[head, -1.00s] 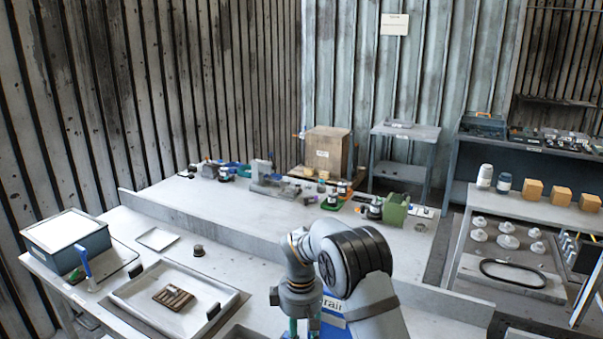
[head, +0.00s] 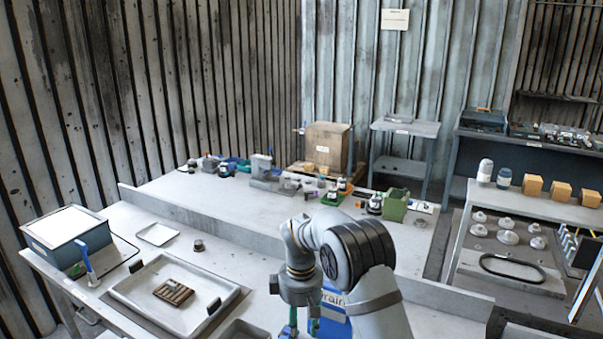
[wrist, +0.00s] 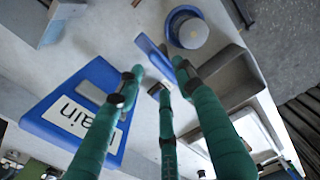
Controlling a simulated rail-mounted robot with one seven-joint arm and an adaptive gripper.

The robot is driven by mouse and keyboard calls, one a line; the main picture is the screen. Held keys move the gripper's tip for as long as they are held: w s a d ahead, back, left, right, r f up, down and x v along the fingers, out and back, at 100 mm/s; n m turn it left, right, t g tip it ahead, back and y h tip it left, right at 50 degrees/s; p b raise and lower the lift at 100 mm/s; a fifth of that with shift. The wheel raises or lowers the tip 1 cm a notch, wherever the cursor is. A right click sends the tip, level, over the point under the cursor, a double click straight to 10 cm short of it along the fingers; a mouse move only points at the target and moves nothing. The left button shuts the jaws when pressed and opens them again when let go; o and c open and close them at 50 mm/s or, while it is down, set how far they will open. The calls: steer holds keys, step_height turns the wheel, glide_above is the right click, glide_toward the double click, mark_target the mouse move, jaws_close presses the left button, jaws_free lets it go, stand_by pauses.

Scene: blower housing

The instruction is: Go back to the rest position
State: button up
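My gripper (wrist: 158,75) has green fingers with dark bands. In the head view my gripper hangs below my grey arm at the bottom edge, mostly cut off or hidden.
A shallow tray (head: 135,283) holding a brown slotted block (head: 174,292) lies left of my arm. A grey bin (wrist: 226,77) and a blue round base with a grey knob (wrist: 190,31) are near my fingers. A raised bench (head: 240,207) runs behind.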

step_height(320, 180, down, 3)
steer(key=shift+s+r+m+b, duration=0.15)
steer(key=shift+m+b, duration=0.15)
steer(key=shift+m, duration=1.1)
